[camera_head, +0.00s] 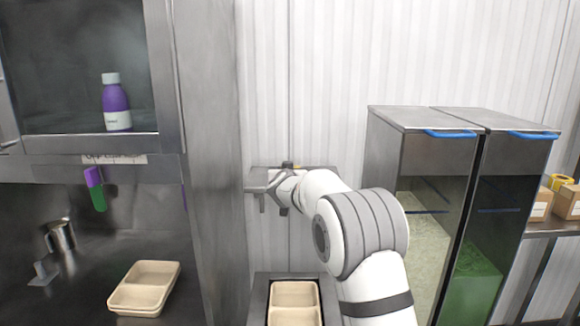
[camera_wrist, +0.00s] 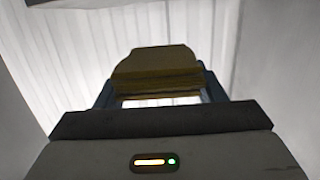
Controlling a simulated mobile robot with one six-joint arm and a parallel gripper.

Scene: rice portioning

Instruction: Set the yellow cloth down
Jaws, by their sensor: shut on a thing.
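The yellow cloth (camera_wrist: 155,62) is a folded, dull yellow stack in the wrist view, held between the two fingers of my gripper (camera_wrist: 158,88). In the head view my gripper (camera_head: 285,186) is at the middle, by the wall, and mostly hidden by my own wrist. Only a small yellowish bit shows there above it. A small metal shelf (camera_head: 322,172) is at the wall right by my gripper. I cannot tell whether the cloth touches it.
Tan trays stand on the left counter (camera_head: 145,285) and in a metal holder (camera_head: 260,300) below my arm. A purple bottle (camera_head: 116,105) is in the cabinet. Two bins with blue handles (camera_head: 450,134) stand right. Boxes (camera_head: 567,202) sit on a far-right shelf.

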